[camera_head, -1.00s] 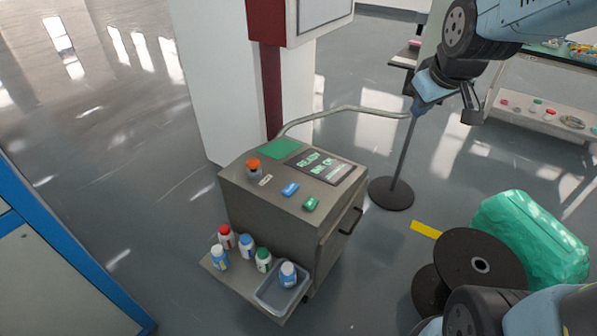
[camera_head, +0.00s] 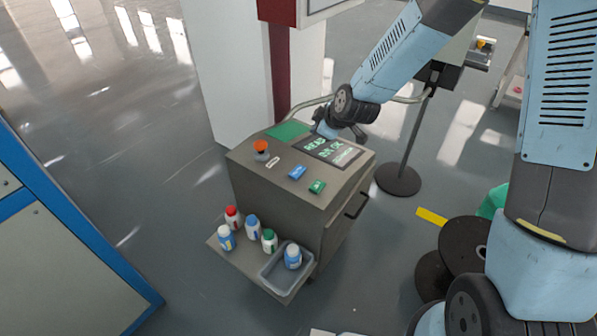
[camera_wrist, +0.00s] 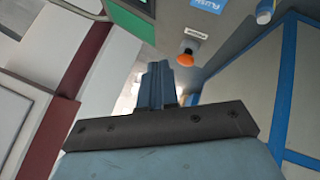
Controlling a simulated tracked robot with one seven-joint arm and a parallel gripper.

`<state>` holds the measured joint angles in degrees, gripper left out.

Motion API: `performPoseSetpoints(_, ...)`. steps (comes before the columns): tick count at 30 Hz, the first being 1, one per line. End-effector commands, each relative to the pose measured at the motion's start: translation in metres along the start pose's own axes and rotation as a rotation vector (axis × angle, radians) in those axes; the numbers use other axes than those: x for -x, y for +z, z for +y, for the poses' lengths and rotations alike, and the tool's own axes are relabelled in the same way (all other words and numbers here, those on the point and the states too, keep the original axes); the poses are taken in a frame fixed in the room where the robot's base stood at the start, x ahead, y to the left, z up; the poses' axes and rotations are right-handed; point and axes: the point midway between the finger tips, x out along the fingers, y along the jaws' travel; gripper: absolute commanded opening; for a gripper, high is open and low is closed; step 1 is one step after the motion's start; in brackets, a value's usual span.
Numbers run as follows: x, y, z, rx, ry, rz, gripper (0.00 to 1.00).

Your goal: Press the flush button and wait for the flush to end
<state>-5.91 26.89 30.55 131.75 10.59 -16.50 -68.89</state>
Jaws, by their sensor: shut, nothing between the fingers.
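The flush button is the blue button (camera_head: 297,172) on the sloped top of a grey cabinet (camera_head: 240,190). A blue label reading FLUSH (camera_wrist: 205,4) shows at the top edge of the wrist view. My gripper (camera_head: 325,130) is shut and empty, above the back of the cabinet top near the display (camera_head: 345,152). It is behind and to the right of the blue button, apart from it. In the wrist view my closed fingers (camera_wrist: 157,68) point up the picture. The display shows green text, partly hidden by my gripper.
An orange knob (camera_head: 261,147) and a green button (camera_head: 317,187) flank the blue one. A bent pipe (camera_head: 300,104) runs behind the cabinet to a stand (camera_head: 398,180). Several bottles (camera_head: 253,228) and a grey tray (camera_head: 270,277) sit on the low shelf. Black spools (camera_head: 460,242) stand right.

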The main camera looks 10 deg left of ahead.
Motion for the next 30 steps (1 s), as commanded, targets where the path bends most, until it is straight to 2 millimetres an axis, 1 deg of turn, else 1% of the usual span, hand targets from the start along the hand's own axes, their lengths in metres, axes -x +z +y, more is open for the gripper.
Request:
performPoseSetpoints(1, -0.014, -0.003, -0.009, 0.017, -0.007, 0.017, 0.00)
performPoseSetpoints(3, -0.029, -0.008, -0.018, 0.045, -0.006, 0.039, 0.00)
performPoseSetpoints(6, -0.045, -0.014, -0.029, 0.077, -0.002, 0.065, 0.00)
performPoseSetpoints(9, -0.055, -0.019, -0.036, 0.097, 0.003, 0.082, 0.00)
performPoseSetpoints(14, -0.062, -0.021, -0.041, 0.112, 0.008, 0.092, 0.00)
performPoseSetpoints(23, -0.062, -0.021, -0.041, 0.113, 0.008, 0.093, 0.00)
performPoseSetpoints(26, -0.063, -0.020, -0.042, 0.113, 0.008, 0.092, 0.00)
performPoseSetpoints(30, -0.069, -0.016, -0.046, 0.111, 0.006, 0.092, 0.00)
